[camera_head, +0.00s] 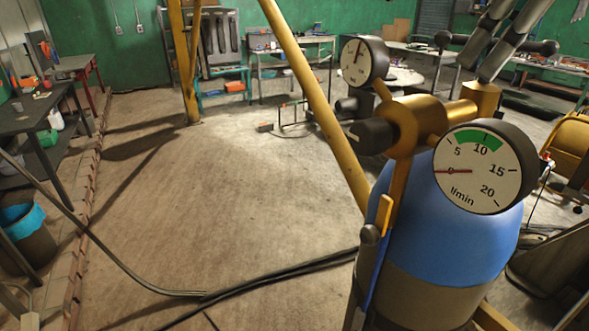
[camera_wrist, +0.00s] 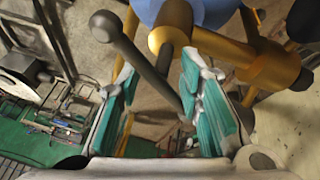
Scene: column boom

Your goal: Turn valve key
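The valve key is a dark bar (camera_head: 459,40) with ball ends, above the gold valve cap (camera_head: 482,99) on the right side of the regulator. In the wrist view the bar (camera_wrist: 130,50) runs diagonally between my fingers, one ball end beyond the fingertips at upper left; the other end is hidden. My gripper (camera_head: 488,74) points down at the cap from the upper right. In the wrist view my gripper (camera_wrist: 158,66) is open, its teal pads apart on either side of the bar. The bar looks nearer the right pad; I cannot tell whether it touches.
The gold regulator (camera_head: 418,122) sits on a blue-topped cylinder (camera_head: 440,225). The large l/min gauge (camera_head: 476,170) points at 0; a smaller gauge (camera_head: 357,62) stands behind. A yellow post (camera_head: 318,100) leans beside the cylinder.

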